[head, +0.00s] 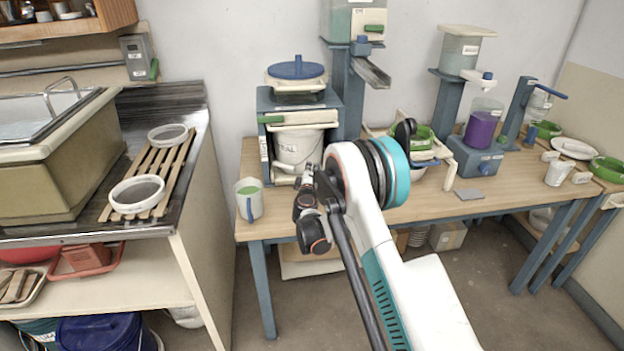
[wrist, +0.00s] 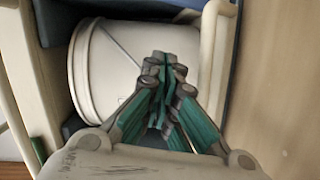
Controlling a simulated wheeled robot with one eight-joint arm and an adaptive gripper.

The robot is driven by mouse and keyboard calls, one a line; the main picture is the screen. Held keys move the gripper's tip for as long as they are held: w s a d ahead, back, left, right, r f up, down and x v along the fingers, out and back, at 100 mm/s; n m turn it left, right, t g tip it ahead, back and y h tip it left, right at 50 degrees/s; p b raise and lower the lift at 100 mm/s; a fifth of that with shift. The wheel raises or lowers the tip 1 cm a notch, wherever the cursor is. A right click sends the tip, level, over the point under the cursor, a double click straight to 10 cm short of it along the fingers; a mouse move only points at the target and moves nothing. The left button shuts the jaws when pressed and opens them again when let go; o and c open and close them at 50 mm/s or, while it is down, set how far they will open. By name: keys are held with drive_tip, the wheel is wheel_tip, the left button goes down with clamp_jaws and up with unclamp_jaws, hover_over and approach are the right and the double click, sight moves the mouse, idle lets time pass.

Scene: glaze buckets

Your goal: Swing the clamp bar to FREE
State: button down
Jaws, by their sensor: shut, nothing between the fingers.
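A cream bar with a green end (head: 271,119) runs level across the front of a blue stand, and it looks like the clamp bar. Below it a white bucket (head: 294,148) stands upright inside the stand. In the wrist view the bucket (wrist: 92,75) appears on its side, and a green piece (wrist: 38,149), probably the bar's end, shows at the left edge. My gripper (head: 307,172) is in front of the bucket's lower right, below the bar and apart from it. In the wrist view my gripper (wrist: 165,66) has its fingers together and empty. I cannot read any FREE mark.
A mug of green glaze (head: 249,200) stands on the table left of the stand. A blue lid (head: 296,67) tops the stand. A metal chute (head: 371,72) juts out at upper right. My arm hides part of the table right of the bucket.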

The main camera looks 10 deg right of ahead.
drive_tip(key=x, duration=0.1)
drive_tip(key=b+x, duration=0.1)
drive_tip(key=x, duration=0.1)
drive_tip(key=shift+d+f, duration=0.15)
drive_tip(key=shift+d, duration=0.15)
drive_tip(key=shift+s+d+f+b, duration=0.15)
drive_tip(key=shift+d+b, duration=0.35)
drive_tip(key=shift+d, duration=0.65)
drive_tip(key=shift+d+f, duration=0.1)
drive_tip(key=shift+d, duration=0.45)
drive_tip(key=shift+d+f+n, duration=0.4)
drive_tip(key=shift+d+n, duration=0.1)
drive_tip(key=shift+n, duration=0.2)
drive_tip(key=shift+a, duration=0.1)
